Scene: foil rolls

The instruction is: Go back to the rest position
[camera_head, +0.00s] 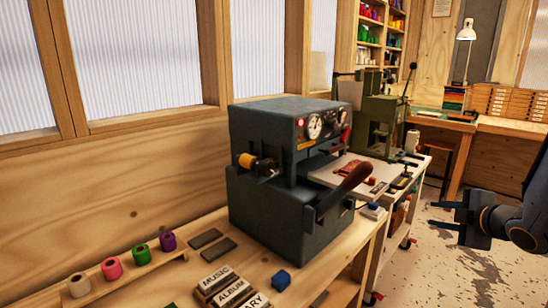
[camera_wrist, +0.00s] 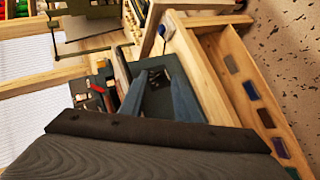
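My gripper (camera_head: 433,214) is at the right side of the head view, out in the air over the floor and to the right of the benches. Its two dark fingers are apart, with nothing between them. In the wrist view my gripper (camera_wrist: 156,75) also shows its two fingers spread and empty. A gold foil roll (camera_head: 266,167) is mounted on the left side of the dark grey press (camera_head: 265,205).
A green machine (camera_head: 380,122) stands behind the press. The speckled floor (camera_head: 470,275) around my gripper is clear.

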